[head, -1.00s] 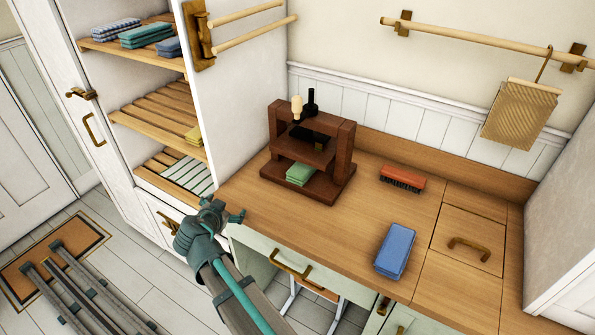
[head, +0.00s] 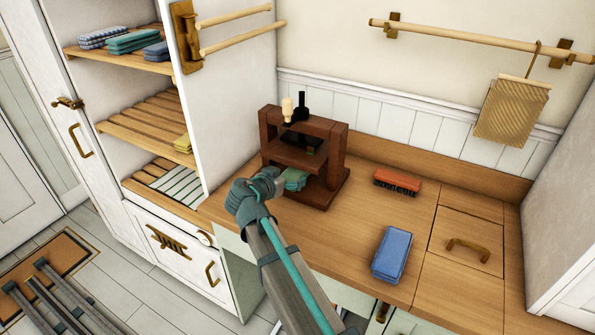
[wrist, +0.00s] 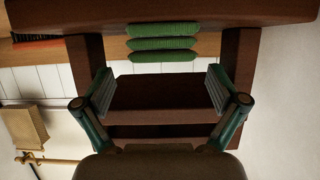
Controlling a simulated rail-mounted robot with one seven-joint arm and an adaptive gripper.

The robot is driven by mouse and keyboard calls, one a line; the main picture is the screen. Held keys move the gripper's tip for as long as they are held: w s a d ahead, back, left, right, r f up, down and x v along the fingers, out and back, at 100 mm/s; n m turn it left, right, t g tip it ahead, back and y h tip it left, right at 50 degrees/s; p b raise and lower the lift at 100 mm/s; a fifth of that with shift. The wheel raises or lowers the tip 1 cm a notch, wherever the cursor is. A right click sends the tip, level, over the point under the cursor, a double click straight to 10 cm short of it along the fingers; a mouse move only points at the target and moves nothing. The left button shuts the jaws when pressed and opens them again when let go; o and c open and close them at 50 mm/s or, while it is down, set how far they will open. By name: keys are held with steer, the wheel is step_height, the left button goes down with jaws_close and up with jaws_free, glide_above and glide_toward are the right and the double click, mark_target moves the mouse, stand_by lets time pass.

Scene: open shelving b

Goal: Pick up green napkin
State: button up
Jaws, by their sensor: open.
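The green napkin (head: 296,180) lies folded on the lower board of a dark wooden press (head: 339,165), partly hidden by my gripper in the head view. In the wrist view, which looks upside down, the napkin (wrist: 163,43) shows as stacked green folds at the top middle. My gripper (head: 278,181) is at the front opening of the press, just left of the napkin in the head view. In the wrist view my gripper (wrist: 160,85) has its fingers spread wide and empty, with the napkin ahead of them and apart.
The press's posts and middle board enclose the napkin closely. A red brush (head: 397,182) and a folded blue cloth (head: 392,254) lie on the wooden counter (head: 345,225) to the right.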

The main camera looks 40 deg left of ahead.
mark_target(294, 171)
steer(key=p+x, duration=0.1)
steer(key=x, duration=0.1)
steer(key=p+x, duration=0.1)
steer(key=x, duration=0.2)
steer(key=shift+w+a+r, duration=0.15)
steer(key=shift+a+r, duration=0.05)
steer(key=shift+w+f, duration=0.2)
steer(key=shift+w, duration=0.05)
steer(key=c, duration=1.4)
steer(key=shift+r, duration=0.1)
